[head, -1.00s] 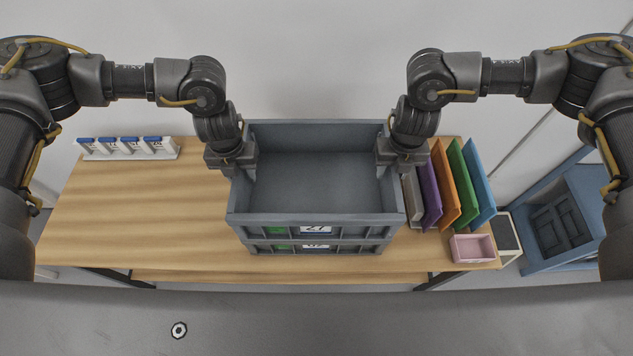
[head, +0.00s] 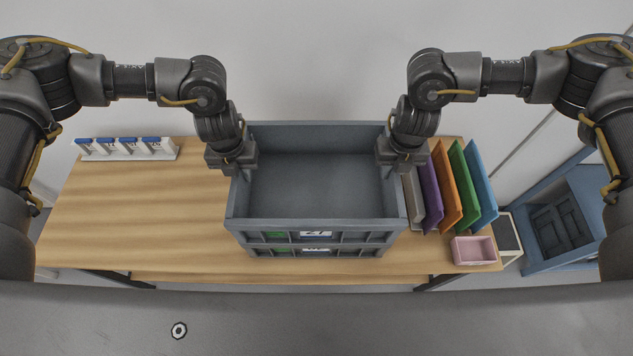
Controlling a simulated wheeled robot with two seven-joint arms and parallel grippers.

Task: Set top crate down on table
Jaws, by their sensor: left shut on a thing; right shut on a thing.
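The top crate (head: 315,205) is grey, open and looks empty inside. It sits over a second grey crate (head: 345,251) of the same kind on the wooden table (head: 130,215). I cannot tell whether the two crates touch. Both have a label and a green mark on the front. My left gripper (head: 238,170) is shut on the top crate's left wall, and my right gripper (head: 396,168) is shut on its right wall. The fingertips are hidden by the gripper bodies and the walls.
The table left of the crates is clear, with a white rack of blue-topped items (head: 128,150) at its back. Upright coloured panels (head: 447,190) stand close on the right, with a pink box (head: 474,250) in front. A blue bin (head: 565,225) stands beyond the table.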

